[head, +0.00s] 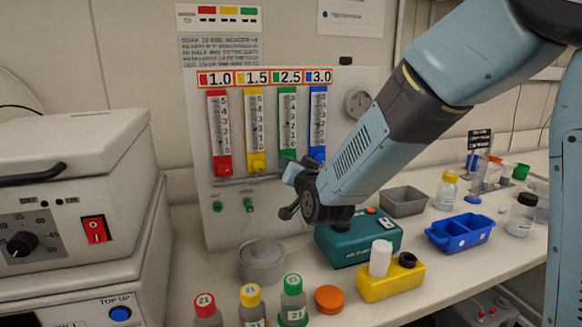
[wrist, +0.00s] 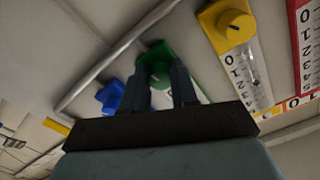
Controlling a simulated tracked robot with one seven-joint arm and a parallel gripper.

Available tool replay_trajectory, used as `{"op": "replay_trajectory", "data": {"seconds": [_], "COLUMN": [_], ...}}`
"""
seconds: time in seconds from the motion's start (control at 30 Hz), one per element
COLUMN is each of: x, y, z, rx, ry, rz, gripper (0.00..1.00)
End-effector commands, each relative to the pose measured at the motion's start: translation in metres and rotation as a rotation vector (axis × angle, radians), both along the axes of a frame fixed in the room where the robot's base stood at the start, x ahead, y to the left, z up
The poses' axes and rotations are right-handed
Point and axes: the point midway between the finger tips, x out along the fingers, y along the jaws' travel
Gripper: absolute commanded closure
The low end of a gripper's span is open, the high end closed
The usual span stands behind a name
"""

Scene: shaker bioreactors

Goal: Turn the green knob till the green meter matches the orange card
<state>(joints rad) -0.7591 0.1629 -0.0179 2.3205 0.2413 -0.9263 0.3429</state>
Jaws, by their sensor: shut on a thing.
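The green meter (head: 287,122) is a clear scaled tube on a green backing, third of a row of several on the upright panel. The orange-edged card strip (head: 265,78) above the row reads 2.5 over the green meter, with a green square beside the number. The meter's level is too small to read surely. The green knob (wrist: 157,56) is at the meter's base. In the wrist view my gripper (wrist: 162,74) has a finger on each side of this knob and is shut on it. In the head view my gripper (head: 291,172) partly hides the knob.
The yellow knob (wrist: 235,27) and blue knob (wrist: 110,95) flank the green one closely. A pipe (wrist: 120,50) runs along the panel near the knobs. Below my arm stand a teal device (head: 345,245), a yellow block (head: 390,284) and capped bottles (head: 292,300).

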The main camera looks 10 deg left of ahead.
Motion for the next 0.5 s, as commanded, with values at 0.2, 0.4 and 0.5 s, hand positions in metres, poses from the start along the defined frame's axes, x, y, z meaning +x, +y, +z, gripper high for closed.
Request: {"op": "replay_trajectory", "data": {"seconds": [0.2, 0.4, 0.5], "x": [0.0006, 0.0005, 0.0004], "y": [-0.0008, -0.0008, -0.0007], "z": [-0.0002, -0.0002, -0.0003], "rx": [0.081, 0.116, 0.121], "ry": [0.051, 0.072, 0.075], "rz": [-0.002, -0.002, -0.002], "gripper": [1.00, 1.00, 1.00]}}
